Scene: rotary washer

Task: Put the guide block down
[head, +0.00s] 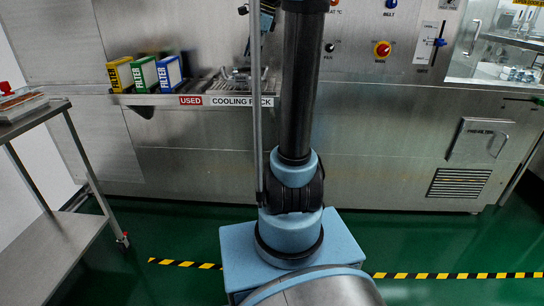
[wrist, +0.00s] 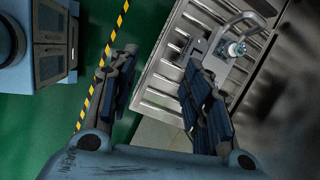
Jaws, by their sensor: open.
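The metal piece that looks like the guide block (wrist: 216,62) rests on the slatted cooling rack (wrist: 168,75) in the wrist view. It has a bent handle and a round shiny fitting near its upper right. In the head view the block (head: 238,76) shows small on the rack (head: 205,86), partly behind my arm. My gripper (wrist: 160,60) is open, its two dark-padded fingers spread wide with nothing between them. The right finger overlaps the block's lower left in the wrist view; I cannot tell whether they touch.
Yellow, green and blue filter boxes (head: 143,74) stand left of the rack on the same ledge. The steel washer front (head: 400,150) rises behind. A steel side table (head: 45,250) stands at the left. Green floor with a yellow-black stripe (head: 455,275) lies open in front.

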